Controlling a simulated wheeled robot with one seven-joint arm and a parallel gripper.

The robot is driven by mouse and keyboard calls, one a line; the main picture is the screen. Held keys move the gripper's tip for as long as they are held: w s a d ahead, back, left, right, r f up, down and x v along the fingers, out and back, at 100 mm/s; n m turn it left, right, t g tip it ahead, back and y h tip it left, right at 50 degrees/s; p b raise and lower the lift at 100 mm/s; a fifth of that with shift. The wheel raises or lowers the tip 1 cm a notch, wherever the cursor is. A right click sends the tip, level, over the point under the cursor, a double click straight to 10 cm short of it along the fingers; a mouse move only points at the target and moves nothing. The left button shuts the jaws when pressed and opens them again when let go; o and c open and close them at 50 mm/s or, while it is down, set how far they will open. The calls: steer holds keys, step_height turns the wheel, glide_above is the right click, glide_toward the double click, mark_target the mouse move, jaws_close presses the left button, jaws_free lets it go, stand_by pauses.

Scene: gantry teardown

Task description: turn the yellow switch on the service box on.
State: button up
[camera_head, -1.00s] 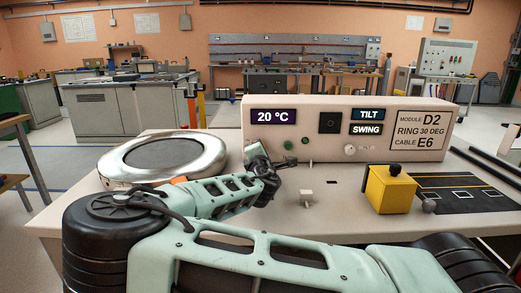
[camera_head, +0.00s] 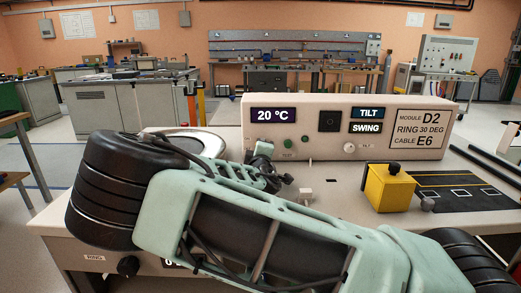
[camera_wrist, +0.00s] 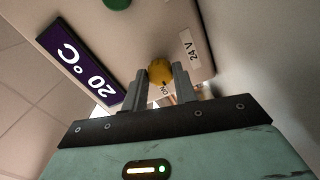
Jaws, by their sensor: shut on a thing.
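The service box (camera_head: 308,122) is the long beige case at the back of the bench, with a 20 °C display at its left. In the wrist view, the yellow switch (camera_wrist: 160,71) is a round yellow knob between my two grey fingertips, near an ON mark and a 24 V label. My gripper (camera_wrist: 162,80) is shut on this knob. In the head view, my gripper (camera_head: 262,152) is at the left end of the box front, and the yellow switch is hidden there. The switch's exact setting cannot be told.
A yellow block (camera_head: 389,190) with a ball-ended lever stands at the right beside a black mat (camera_head: 455,187). A silver ring (camera_head: 213,140) lies at the left, partly hidden by my arm. Green buttons (camera_head: 288,143) are close to my gripper.

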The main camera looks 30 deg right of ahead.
steer(key=shift+f, duration=0.15)
stand_by(0.3)
steer(key=o, duration=1)
steer(key=shift+s, duration=0.1)
steer(key=p+v, duration=0.1)
steer(key=v, duration=0.9)
steer(key=r+p+v, duration=0.1)
steer(key=v, duration=0.4)
steer(key=shift+a+p, duration=0.15)
steer(key=shift+p, duration=0.15)
steer(key=s+a+p, duration=0.1)
steer(key=p, duration=0.2)
steer(key=shift+f, duration=0.1)
steer(key=shift+s+a+f+p, duration=0.1)
steer(key=shift+s+f+p, duration=0.25)
steer(key=shift+p, duration=0.6)
steer(key=shift+s, duration=0.1)
